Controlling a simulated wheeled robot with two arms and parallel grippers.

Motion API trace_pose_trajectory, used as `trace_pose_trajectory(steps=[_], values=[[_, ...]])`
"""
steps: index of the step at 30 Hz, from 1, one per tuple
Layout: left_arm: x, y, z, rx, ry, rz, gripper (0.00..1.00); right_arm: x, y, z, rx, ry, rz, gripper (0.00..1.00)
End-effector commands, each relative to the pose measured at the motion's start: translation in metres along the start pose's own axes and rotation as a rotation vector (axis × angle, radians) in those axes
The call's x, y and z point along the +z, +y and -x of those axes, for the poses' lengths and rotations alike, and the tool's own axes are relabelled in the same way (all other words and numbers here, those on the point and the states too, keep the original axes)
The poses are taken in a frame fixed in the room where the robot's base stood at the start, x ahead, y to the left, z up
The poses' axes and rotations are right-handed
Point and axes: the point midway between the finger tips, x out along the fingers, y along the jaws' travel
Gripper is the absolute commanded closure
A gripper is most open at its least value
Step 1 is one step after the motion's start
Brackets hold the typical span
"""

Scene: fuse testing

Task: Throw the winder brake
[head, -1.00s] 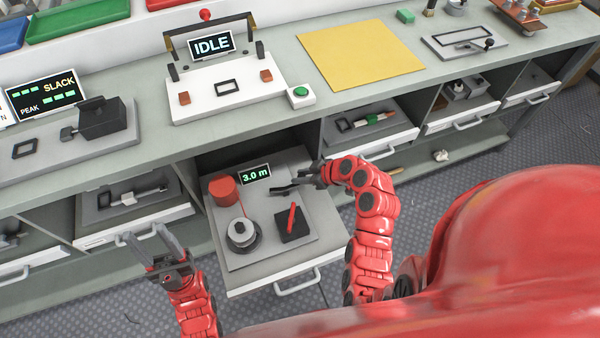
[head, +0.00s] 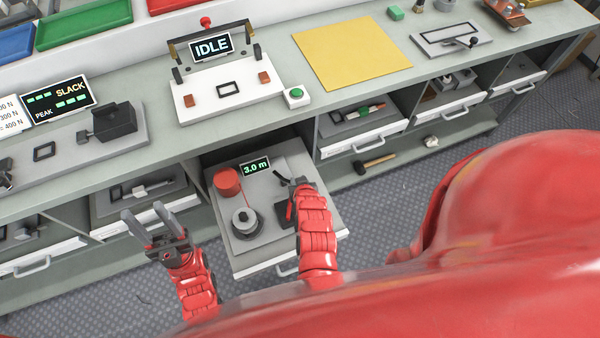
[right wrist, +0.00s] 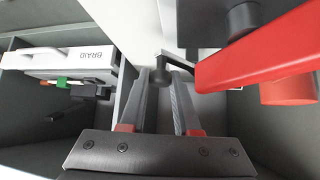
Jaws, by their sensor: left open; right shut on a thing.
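The winder unit (head: 245,245) lies in the open drawer, with a red spool (head: 227,183), a grey drum (head: 246,222) and a 3.0 m display (head: 255,167). A dark lever (head: 281,177) shows beside the display. My right gripper (head: 294,183) is at this lever. In the right wrist view my right gripper (right wrist: 160,78) has its fingertips around a black knob (right wrist: 163,67) on a short arm. A red bar (right wrist: 260,50) lies close by at the right. The black block (head: 281,214) is partly hidden by my right arm. My left gripper (head: 150,228) is open and empty, left of the drawer.
The bench above holds the IDLE tester (head: 225,95), a green button (head: 295,95), a yellow mat (head: 350,50) and the SLACK display (head: 58,100). Neighbouring drawers (head: 365,138) flank the open one. A hammer (head: 375,163) lies on the lower shelf.

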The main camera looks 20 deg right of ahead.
Motion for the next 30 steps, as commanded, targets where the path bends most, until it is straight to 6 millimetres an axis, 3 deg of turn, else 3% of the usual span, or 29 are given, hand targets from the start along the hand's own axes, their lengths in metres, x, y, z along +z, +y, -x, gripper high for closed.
trace_pose_trajectory(steps=[25,26,30], values=[[-0.0012,-0.0003,-0.0069,0.0,0.0,0.0,0.5,0.0044,-0.0048,0.0032,0.095,-0.001,-0.097,1.0],[-0.0012,-0.0004,-0.007,0.0,0.0,0.0,0.5,0.0044,-0.0048,0.0032,0.095,-0.001,-0.097,0.66],[-0.0012,-0.0003,-0.007,0.0,0.0,0.0,0.5,0.0045,-0.0046,0.0032,0.095,-0.001,-0.097,0.41]])
